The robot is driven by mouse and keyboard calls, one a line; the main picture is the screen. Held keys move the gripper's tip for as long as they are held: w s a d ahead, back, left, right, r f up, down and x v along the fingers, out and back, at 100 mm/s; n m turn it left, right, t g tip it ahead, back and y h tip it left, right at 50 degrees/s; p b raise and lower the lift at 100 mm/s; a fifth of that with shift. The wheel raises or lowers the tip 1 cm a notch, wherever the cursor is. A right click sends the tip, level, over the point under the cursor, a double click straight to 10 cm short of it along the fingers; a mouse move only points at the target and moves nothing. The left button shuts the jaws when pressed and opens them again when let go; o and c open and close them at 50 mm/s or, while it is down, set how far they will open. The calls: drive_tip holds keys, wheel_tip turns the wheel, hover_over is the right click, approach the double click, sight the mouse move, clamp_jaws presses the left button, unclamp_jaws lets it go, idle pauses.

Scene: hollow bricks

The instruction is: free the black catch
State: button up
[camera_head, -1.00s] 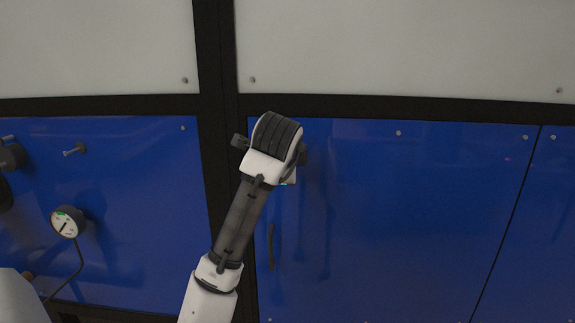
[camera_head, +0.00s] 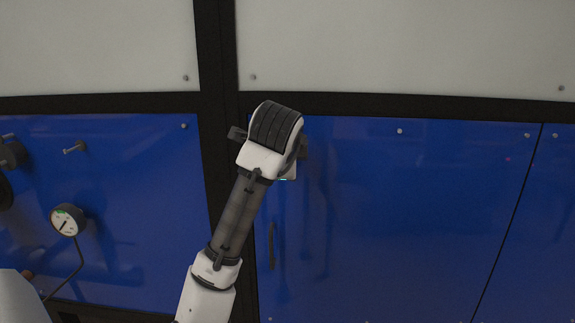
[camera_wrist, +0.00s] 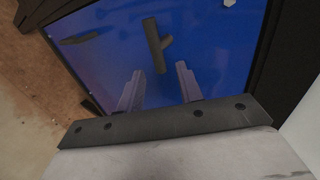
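The black catch (camera_wrist: 153,38) is on the blue panel (camera_wrist: 215,50) in the wrist view. It is a dark bar with a short side arm, its lower end lying between the lines of my two fingertips. My gripper (camera_wrist: 159,69) is open, with its two grey fingers apart and nothing held between them. The fingers point at the panel; I cannot tell whether they touch the catch. In the head view my wrist hides the fingers, and the catch cannot be made out there.
A dark curved handle (camera_head: 271,245) is on the blue door below my wrist; it also shows in the wrist view (camera_wrist: 78,38). A gauge (camera_head: 67,220) with a pipe and a peg (camera_head: 76,147) stand out at left. The right of the blue door is clear.

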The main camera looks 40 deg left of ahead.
drive_tip(key=b+v, duration=0.2)
drive_tip(key=v, duration=0.9)
drive_tip(key=shift+d, duration=0.2)
